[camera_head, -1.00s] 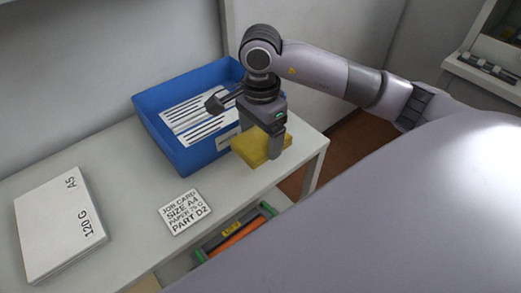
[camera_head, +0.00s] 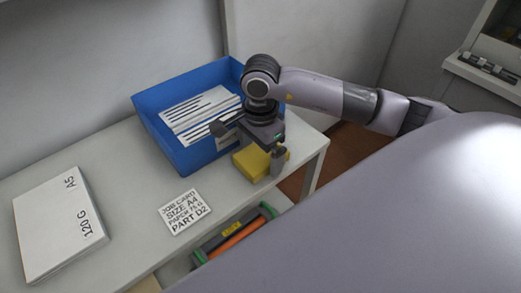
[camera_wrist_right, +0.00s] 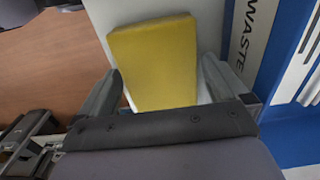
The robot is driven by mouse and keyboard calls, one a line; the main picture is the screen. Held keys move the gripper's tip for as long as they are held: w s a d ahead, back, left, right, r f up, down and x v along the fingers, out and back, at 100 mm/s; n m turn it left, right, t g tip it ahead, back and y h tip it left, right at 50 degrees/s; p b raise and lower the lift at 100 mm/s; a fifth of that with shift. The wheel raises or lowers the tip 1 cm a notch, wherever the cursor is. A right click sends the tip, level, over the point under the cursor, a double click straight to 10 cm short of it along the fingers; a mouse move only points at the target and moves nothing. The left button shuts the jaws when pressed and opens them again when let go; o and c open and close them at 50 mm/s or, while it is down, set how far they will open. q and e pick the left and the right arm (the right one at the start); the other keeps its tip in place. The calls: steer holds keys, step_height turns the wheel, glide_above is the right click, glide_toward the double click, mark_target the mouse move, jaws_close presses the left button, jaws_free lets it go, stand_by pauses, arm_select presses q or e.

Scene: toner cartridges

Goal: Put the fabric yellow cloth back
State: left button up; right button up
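The yellow cloth (camera_head: 250,162) is a folded, block-like pad at the right end of the table, in front of the blue tray. My right gripper (camera_head: 262,150) is low over it in the head view and hides part of it. In the right wrist view the cloth (camera_wrist_right: 155,62) lies between the two spread fingers of my right gripper (camera_wrist_right: 165,88). A narrow pale gap shows between the cloth and the right-hand finger, so the gripper looks open around it. My left gripper is in neither view.
The blue tray (camera_head: 182,157) with printed sheets stands close behind the cloth; its label reads "WASTE" in the wrist view. A job card (camera_head: 186,212) and a white A5 pack (camera_head: 60,225) lie leftward. A toner cartridge (camera_head: 237,236) sits below the table's front edge.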

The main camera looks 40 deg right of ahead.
mark_target(261, 155)
steer(key=shift+r, duration=0.1)
step_height(261, 155, up, 12)
stand_by(0.5)
steer(key=shift+s, duration=0.1)
stand_by(0.4)
